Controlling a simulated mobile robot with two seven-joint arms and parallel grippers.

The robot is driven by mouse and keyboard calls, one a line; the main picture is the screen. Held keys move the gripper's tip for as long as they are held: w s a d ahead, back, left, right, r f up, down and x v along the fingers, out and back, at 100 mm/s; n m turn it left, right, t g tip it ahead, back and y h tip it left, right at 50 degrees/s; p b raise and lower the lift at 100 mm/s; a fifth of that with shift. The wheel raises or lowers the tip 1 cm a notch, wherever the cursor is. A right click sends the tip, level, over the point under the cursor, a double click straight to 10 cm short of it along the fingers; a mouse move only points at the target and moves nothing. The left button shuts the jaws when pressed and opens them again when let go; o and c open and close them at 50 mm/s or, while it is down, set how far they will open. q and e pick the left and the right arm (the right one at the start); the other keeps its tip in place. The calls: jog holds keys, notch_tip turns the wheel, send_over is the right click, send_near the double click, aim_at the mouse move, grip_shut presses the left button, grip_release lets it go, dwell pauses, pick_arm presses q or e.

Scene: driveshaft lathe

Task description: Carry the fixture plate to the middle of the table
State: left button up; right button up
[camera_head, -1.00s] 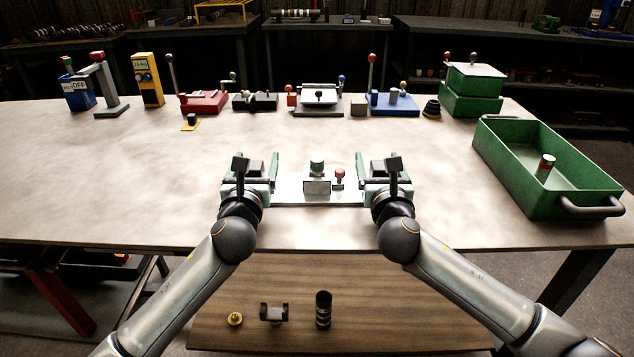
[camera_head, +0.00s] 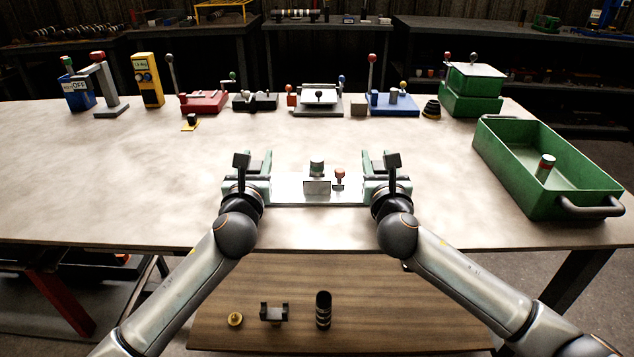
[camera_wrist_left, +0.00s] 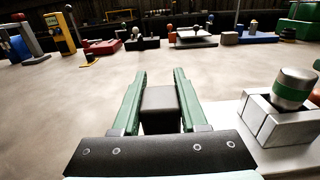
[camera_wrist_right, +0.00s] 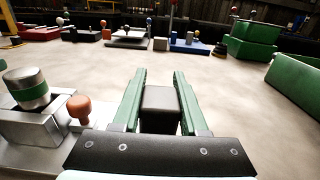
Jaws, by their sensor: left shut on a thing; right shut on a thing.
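The fixture plate (camera_head: 286,188) is a flat silver plate near the table's front edge, between my two grippers. It carries a metal block (camera_head: 317,187) with a green-banded cylinder (camera_head: 317,167) and a small orange-topped knob (camera_head: 339,176). My left gripper (camera_head: 249,168) is shut on a dark grip block (camera_wrist_left: 160,102) at the plate's left end. My right gripper (camera_head: 382,168) is shut on a matching dark block (camera_wrist_right: 160,102) at its right end. The plate looks level; I cannot tell whether it touches the table.
The table (camera_head: 120,180) is clear just beyond the plate and to the left. A green bin (camera_head: 500,165) with a cylinder in it stands on the right. Several devices line the back, including a red fixture (camera_head: 204,102) and a blue one (camera_head: 392,104). A lower wooden shelf (camera_head: 400,300) holds small parts.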

pick_arm(q)
grip_shut()
pick_arm(e)
grip_shut()
dwell(0.4)
